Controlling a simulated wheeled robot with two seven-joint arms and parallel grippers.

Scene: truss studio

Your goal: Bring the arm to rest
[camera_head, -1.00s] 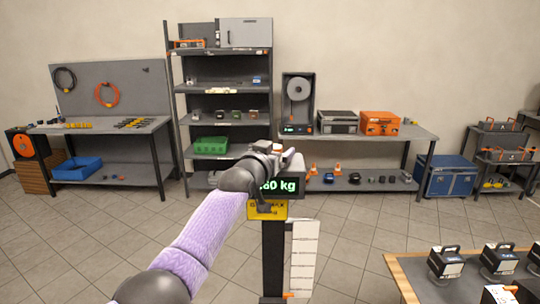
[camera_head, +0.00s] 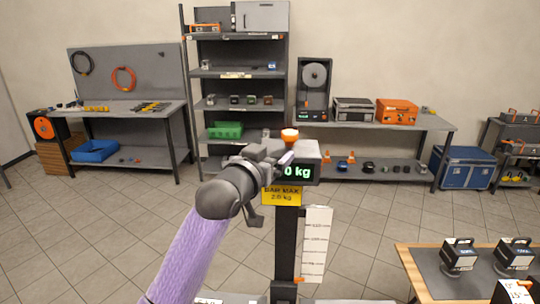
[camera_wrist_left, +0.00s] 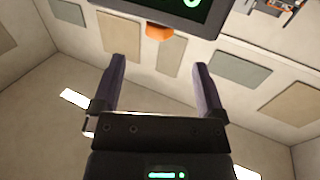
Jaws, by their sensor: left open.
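My left arm comes in from the lower left in the head view. Its gripper (camera_head: 278,160) is in front of the display box at the centre. In the left wrist view the two dark fingers (camera_wrist_left: 158,85) stand wide apart with nothing between them. An orange-topped piece (camera_head: 290,135) sits above the box. My right gripper is not seen.
A yellow "BAR MAX" sign (camera_head: 282,196) hangs below the display on a dark post (camera_head: 287,240) with a white scale strip (camera_head: 315,245). A table (camera_head: 425,285) with dark-handled weights stands at lower right. Shelves and benches line the back wall. Floor at left is clear.

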